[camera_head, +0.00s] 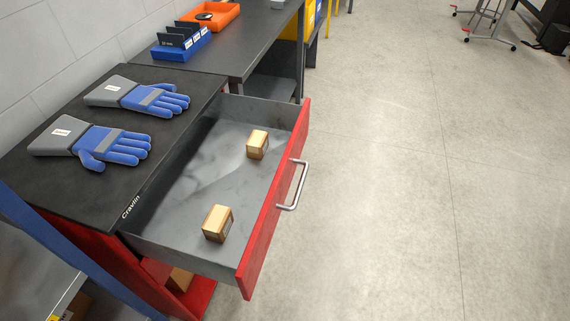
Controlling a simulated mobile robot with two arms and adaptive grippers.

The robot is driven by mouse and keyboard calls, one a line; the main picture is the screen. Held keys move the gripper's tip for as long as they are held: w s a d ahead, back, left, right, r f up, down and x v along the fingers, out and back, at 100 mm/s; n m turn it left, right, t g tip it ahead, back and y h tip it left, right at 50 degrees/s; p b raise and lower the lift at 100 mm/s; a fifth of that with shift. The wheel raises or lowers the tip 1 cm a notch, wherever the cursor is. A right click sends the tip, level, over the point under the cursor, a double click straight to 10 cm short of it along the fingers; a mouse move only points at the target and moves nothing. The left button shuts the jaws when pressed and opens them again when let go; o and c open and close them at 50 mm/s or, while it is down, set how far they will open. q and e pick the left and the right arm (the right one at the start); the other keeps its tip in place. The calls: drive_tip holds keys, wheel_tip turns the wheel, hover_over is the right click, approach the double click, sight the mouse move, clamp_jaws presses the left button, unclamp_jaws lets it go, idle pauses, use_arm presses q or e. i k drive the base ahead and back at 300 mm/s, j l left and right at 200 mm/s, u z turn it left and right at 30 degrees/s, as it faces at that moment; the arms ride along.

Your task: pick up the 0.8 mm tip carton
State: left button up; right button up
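Two small tan cartons lie inside an open drawer (185,195) with a red front and a grey interior. One carton (257,144) is toward the far end, near the drawer front. The other carton (217,223) is toward the near end. Their labels are too small to read, so I cannot tell which is the 0.8 mm tip carton. Neither of my grippers is in view.
Two blue and grey gloves (118,146) (150,98) lie on the dark cabinet top. Behind, a blue bin (180,50) and an orange tray (212,17) sit on a bench (262,35). The drawer's metal handle (293,186) sticks out rightward.

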sight(258, 144)
drive_tip(key=l, duration=0.3)
drive_tip(key=i+l+z, duration=0.25)
drive_tip(key=i+l, duration=0.35)
drive_tip(key=i+l+z, duration=0.1)
drive_tip(key=i+l, duration=0.35)
drive_tip(key=i, duration=0.15)
drive_tip(key=i+l+z, duration=0.15)
drive_tip(key=i+l, duration=0.3)
drive_tip(key=i, duration=0.15)
drive_tip(key=i+j+u, duration=0.1)
drive_tip(key=i+u, duration=0.4)
drive_tip(key=i+l+u, duration=0.15)
drive_tip(key=i+u, duration=0.3)
drive_tip(key=i, duration=0.25)
drive_tip(key=i+l+u, duration=0.3)
drive_tip(key=i+u, duration=0.8)
drive_tip(key=u, duration=0.15)
drive_tip(key=i+l+u, duration=0.15)
drive_tip(key=i+u, duration=0.25)
drive_tip(key=i+l+u, duration=0.2)
drive_tip(key=u, duration=0.2)
